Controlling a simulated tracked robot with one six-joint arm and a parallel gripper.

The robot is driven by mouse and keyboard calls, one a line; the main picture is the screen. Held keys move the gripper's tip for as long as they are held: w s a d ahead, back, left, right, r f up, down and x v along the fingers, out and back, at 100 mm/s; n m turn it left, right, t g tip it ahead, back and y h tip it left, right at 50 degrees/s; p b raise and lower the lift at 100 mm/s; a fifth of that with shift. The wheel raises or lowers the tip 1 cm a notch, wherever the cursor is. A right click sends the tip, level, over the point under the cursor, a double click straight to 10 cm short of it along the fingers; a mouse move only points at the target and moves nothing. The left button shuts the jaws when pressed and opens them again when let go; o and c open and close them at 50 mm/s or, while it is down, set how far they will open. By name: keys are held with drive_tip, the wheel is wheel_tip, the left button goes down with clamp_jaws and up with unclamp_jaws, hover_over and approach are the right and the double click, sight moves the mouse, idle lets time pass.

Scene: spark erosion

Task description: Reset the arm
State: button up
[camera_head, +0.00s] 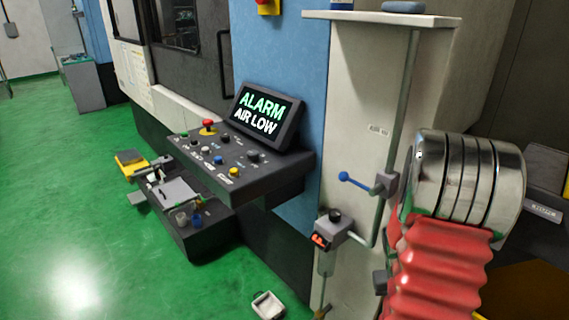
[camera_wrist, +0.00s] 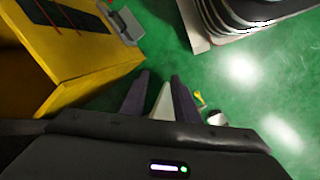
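In the wrist view my gripper (camera_wrist: 160,78) shows as two dark fingers set apart, pointing up the picture over green floor. A pale wedge-shaped thing (camera_wrist: 161,106) shows between the fingers; I cannot tell what it is, and I see no grip on it. My gripper does not show in the head view.
A control panel (camera_head: 228,172) carries a screen (camera_head: 260,115) reading "ALARM AIR LOW" and a red button (camera_head: 208,124). A blue-tipped valve lever (camera_head: 357,182) is right of it. A white bin (camera_head: 268,305) stands on open green floor. A yellow box (camera_wrist: 100,65) is close to my gripper's left.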

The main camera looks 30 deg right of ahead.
drive_tip(key=w+a+r+n+t, duration=0.1)
drive_tip(key=a+r+n+t, duration=0.2)
drive_tip(key=a+r, duration=1.1)
drive_tip(key=w+a+r+n+t+y, duration=0.1)
drive_tip(key=w+a+r+n+t, duration=0.1)
drive_tip(key=a+r, duration=1.2)
drive_tip(key=a+n+t, duration=0.1)
drive_tip(key=a+t, duration=0.1)
drive_tip(key=a, duration=0.5)
drive_tip(key=shift+w+a+t, duration=0.25)
drive_tip(key=shift+a+t, duration=0.15)
drive_tip(key=shift+r, duration=0.1)
drive_tip(key=shift+c, duration=0.3)
